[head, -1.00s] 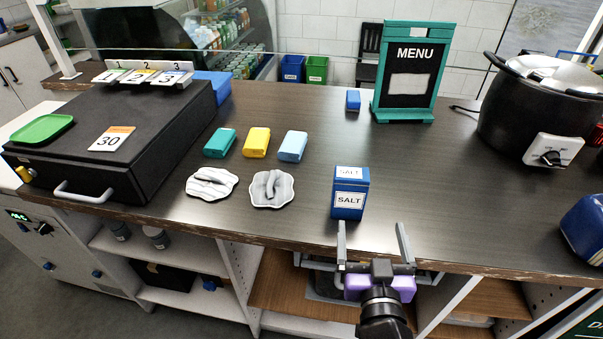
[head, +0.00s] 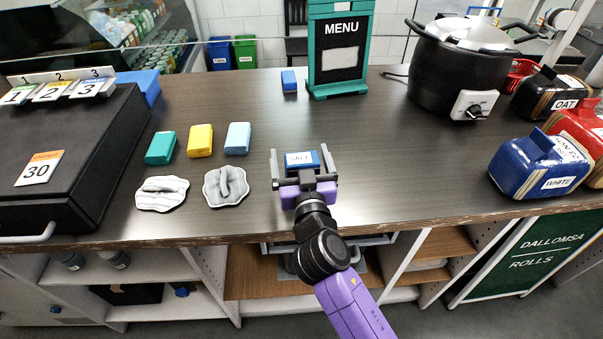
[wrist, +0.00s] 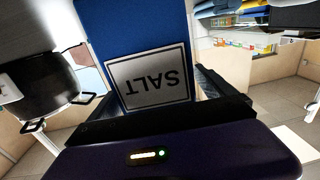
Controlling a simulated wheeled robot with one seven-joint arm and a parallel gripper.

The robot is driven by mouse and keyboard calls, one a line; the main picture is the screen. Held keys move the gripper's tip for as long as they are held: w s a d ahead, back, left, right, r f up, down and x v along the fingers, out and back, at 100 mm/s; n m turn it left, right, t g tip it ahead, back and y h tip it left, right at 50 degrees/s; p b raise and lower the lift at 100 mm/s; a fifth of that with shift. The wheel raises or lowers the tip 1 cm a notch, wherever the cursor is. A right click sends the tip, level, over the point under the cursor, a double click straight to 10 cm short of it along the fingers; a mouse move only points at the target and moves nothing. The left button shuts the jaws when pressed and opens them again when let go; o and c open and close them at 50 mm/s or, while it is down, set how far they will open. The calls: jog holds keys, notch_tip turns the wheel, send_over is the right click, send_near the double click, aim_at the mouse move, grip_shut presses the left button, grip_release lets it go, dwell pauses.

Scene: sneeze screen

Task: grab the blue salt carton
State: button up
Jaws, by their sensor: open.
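The blue salt carton (head: 302,158) stands on the dark counter near its front edge. In the head view only its top and label show; my gripper hides its lower front. My gripper (head: 302,168) is open, with one finger on each side of the carton. In the wrist view the salt carton (wrist: 138,50) fills the upper middle, its SALT label upside down, close to the gripper body. A dark finger shows to its right. I cannot tell whether either finger touches the carton.
Grey-white crumpled pieces (head: 226,186) and teal, yellow and light blue packs (head: 200,140) lie left of the carton. The menu stand (head: 339,50) and black pot (head: 455,75) are behind. Blue bread bag (head: 537,167) sits at right. The counter between carton and bag is clear.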

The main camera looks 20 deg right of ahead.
jog(key=c, duration=1.9)
jog(key=shift+r, duration=0.1)
notch_tip(320, 180, up, 20)
jog(key=shift+p, duration=0.45)
